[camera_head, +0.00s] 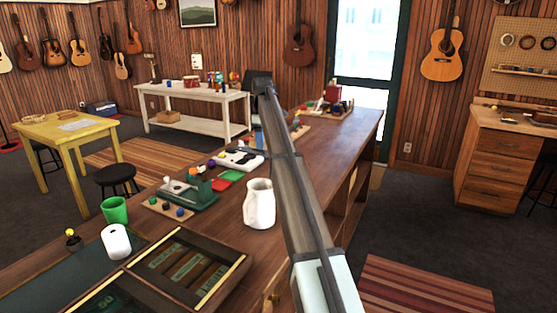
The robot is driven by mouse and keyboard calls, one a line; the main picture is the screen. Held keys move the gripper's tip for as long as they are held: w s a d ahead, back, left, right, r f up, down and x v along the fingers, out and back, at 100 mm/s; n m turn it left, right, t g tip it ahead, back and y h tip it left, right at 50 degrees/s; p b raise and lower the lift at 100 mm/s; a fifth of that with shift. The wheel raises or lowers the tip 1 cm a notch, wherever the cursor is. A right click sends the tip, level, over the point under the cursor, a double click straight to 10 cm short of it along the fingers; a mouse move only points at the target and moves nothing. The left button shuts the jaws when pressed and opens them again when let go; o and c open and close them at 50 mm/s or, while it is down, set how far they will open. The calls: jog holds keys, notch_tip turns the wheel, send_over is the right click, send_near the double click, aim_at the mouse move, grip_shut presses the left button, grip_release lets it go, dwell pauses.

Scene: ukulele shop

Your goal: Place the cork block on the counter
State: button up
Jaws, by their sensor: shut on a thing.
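The long brown counter (335,142) runs from the lower left to the back right. My arm reaches up over it from the bottom middle to a dark joint near the top middle. My gripper and its fingertips cannot be made out; the arm appears to hide them. I cannot make out the cork block in this view. The arm also hides a strip of the counter behind it.
On the counter stand a white pitcher (259,203), a green cup (115,210), a white roll (116,241), and an open cash drawer (190,268). Small items crowd the left edge and far end. Bare wood shows right of my arm.

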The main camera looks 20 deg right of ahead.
jog(key=d+m, duration=0.1)
jog(key=d, duration=0.5)
jog(key=shift+s+a+f, duration=0.1)
jog(key=shift+f, duration=2.4)
jog(key=shift+s+a+f, duration=0.1)
jog(key=shift+a+f, duration=0.05)
jog(key=shift+f, duration=2.35)
jog(key=shift+s+a+f, duration=0.1)
jog(key=shift+f, duration=2.4)
jog(key=shift+f, duration=0.1)
jog(key=o, duration=1)
jog(key=shift+o, duration=0.2)
notch_tip(320, 180, up, 12)
